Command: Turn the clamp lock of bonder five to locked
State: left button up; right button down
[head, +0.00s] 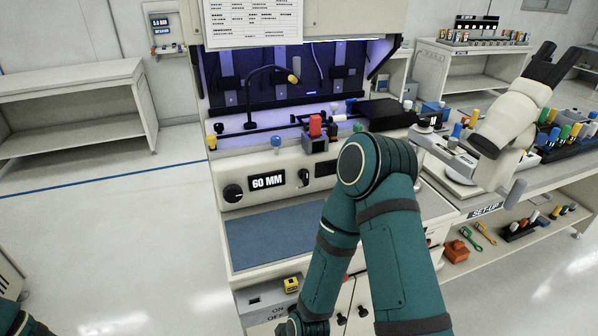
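A cream bonder (222,170) stands in front of me with a lit purple work bay. I cannot read a bonder number or a label that names the clamp lock. Its front panel has a black round knob (233,193) beside a "60 MM" display (267,182). A small dark knob (304,177) sits right of the display. A red block-shaped handle (316,125) stands on the ledge above. My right arm bends up in front of the bonder, hiding part of its right side, and its forearm runs down to the bottom edge. Neither gripper shows.
A blue-grey mat (270,240) covers the bonder's shelf. Below it is an ON/OFF panel with a yellow part (291,285). At right stands a "SET-UP" bench (465,216) with a cream, black-topped instrument (510,115) and colored-handled tools. An empty cream table (70,85) stands at left, with free floor before it.

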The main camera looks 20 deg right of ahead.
aim_at(304, 174)
jog(key=k+l, duration=0.15)
jog(key=l, duration=0.3)
jog(key=k+l, duration=0.1)
jog(key=l, duration=0.35)
jog(key=k+l, duration=0.15)
jog(key=l, duration=0.3)
jog(key=k+l+z, duration=0.1)
jog(key=l, duration=0.35)
